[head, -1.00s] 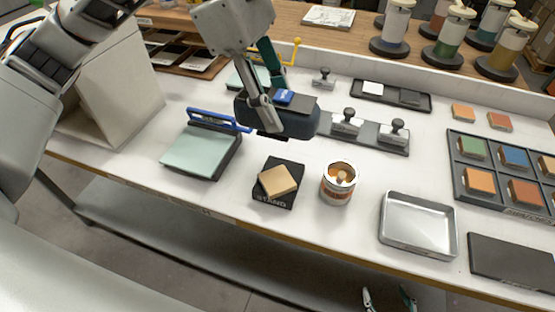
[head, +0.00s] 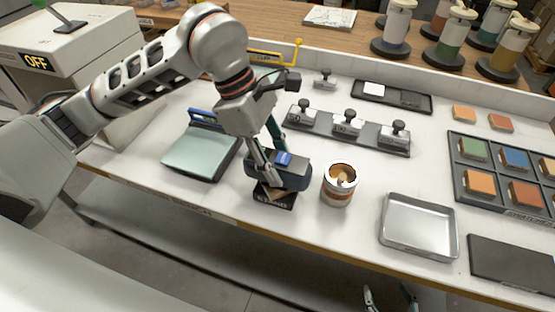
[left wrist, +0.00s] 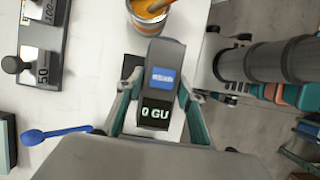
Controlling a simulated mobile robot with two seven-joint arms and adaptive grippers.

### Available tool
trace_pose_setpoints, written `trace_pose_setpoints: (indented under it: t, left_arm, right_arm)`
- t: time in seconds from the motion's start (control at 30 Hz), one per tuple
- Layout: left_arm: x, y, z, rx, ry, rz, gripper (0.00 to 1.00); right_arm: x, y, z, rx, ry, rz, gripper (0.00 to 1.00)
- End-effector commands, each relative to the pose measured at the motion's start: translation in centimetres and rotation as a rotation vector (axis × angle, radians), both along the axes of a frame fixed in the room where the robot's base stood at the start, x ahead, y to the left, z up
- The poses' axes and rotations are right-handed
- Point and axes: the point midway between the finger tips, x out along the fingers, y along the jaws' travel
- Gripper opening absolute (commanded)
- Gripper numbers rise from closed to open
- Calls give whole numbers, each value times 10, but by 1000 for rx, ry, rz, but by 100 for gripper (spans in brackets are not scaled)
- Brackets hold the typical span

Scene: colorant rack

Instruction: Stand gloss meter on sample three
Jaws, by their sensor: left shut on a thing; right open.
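The gloss meter (head: 283,172) is a dark blue-grey body with a blue button. It also shows in the left wrist view (left wrist: 166,55), where its display reads "0 GU". My left gripper (head: 268,164) is shut around the meter, holding it over the black stand (head: 284,203). I read no number on the sample. My right gripper (head: 390,299) is open and empty at the bottom edge, below the table's front edge.
An open paint can (head: 339,187) stands close to the right of the meter. A pale green panel with a blue handle (head: 201,151) lies to the left. A metal tray (head: 416,255), a rack of coloured samples (head: 492,185) and weights on a strip (head: 345,127) stand around.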

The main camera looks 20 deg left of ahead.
Motion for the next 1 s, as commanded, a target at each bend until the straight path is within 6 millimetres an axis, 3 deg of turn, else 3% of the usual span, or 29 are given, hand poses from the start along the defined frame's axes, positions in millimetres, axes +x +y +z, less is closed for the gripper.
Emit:
trace_pose_setpoints:
  t: [0.3, 0.33, 0.4, 0.77, 1.0]
  left_arm:
    - [0, 0, -3, -1, -2, 0, 3]
    - [0, 0, -3, 0, 0, -1, 40]
    - [0, 0, -2, 0, 0, -1, 54]
    - [0, 0, -1, -1, 0, -1, 54]
    - [2, 11, 26, 0, -5, 2, 54]
  right_arm:
    - [-1, 0, -6, -1, 5, 0, 60]
    - [-1, 0, -6, -1, 5, 0, 60]
    - [-1, 0, -5, -1, 5, 0, 60]
    - [0, 0, 0, 0, -1, 0, 60]
    - [1, 0, 1, 1, -4, 0, 60]
